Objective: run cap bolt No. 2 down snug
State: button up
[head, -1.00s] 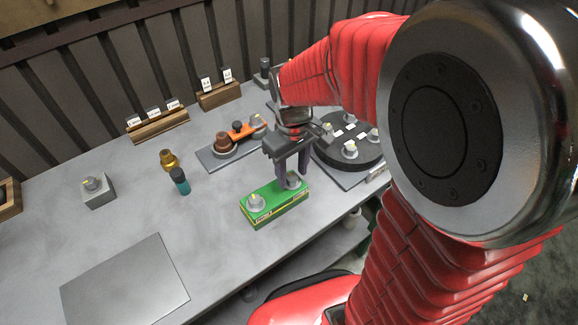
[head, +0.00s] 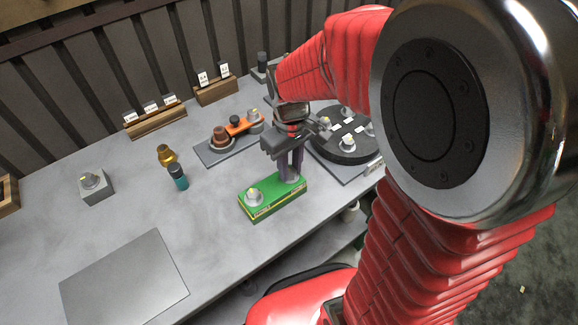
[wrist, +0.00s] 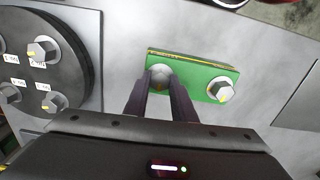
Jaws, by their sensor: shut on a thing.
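A green block (head: 272,204) lies on the bench with two hex-headed bolts standing on it. One bolt (head: 253,196) is free at the block's left end; in the wrist view this bolt (wrist: 220,90) has a yellow mark. My gripper (head: 291,178) points down over the block's right end, shut on the other bolt, whose head (wrist: 160,73) shows between the fingertips in the wrist view. That head is partly hidden by the fingers. I cannot read a number on either bolt, nor tell how deep the held one sits.
A black round plate (head: 347,149) with several bolts and white labels stands close right of my gripper. Behind are a grey tray (head: 213,152) with an orange-armed part, a brass piece (head: 166,155) and a teal-black cylinder (head: 178,177). The front-left bench is clear around a flat grey plate (head: 125,281).

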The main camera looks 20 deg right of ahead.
aim_at(290, 171)
jog(key=shift+m, duration=1.3)
jog(key=o, duration=1.1)
jog(key=shift+c, duration=0.2)
notch_tip(290, 171, up, 14)
jog(key=shift+f, duration=0.15)
